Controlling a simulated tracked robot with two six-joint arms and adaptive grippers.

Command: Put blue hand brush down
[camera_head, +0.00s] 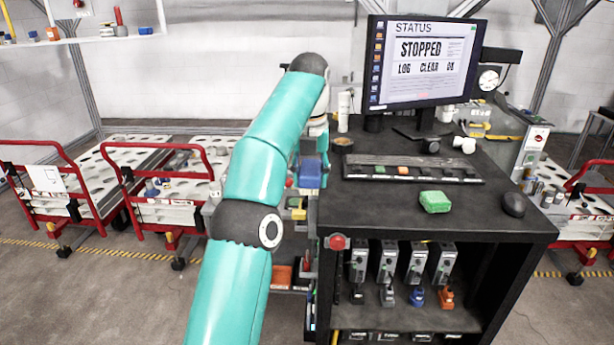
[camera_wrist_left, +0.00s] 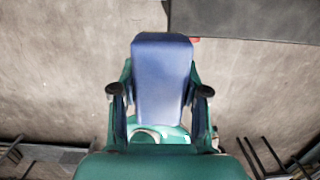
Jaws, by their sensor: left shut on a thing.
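The blue hand brush (camera_head: 310,172) is in the head view, just left of the black desk's left edge. It also shows in the left wrist view (camera_wrist_left: 162,75) as a blue block between two fingers. My left gripper (camera_wrist_left: 160,95) is shut on it and holds it up over the floor. In the head view my teal left arm comes in from below and hides most of that gripper. The brush's bristles cannot be made out. My right gripper is not in either view.
The black desk (camera_head: 380,212) carries a monitor (camera_head: 420,62), a keyboard (camera_head: 400,172), a green block (camera_head: 435,202) and a black mouse (camera_head: 513,204). The desk's front left top is clear. Red-handled carts (camera_head: 165,205) stand to the left.

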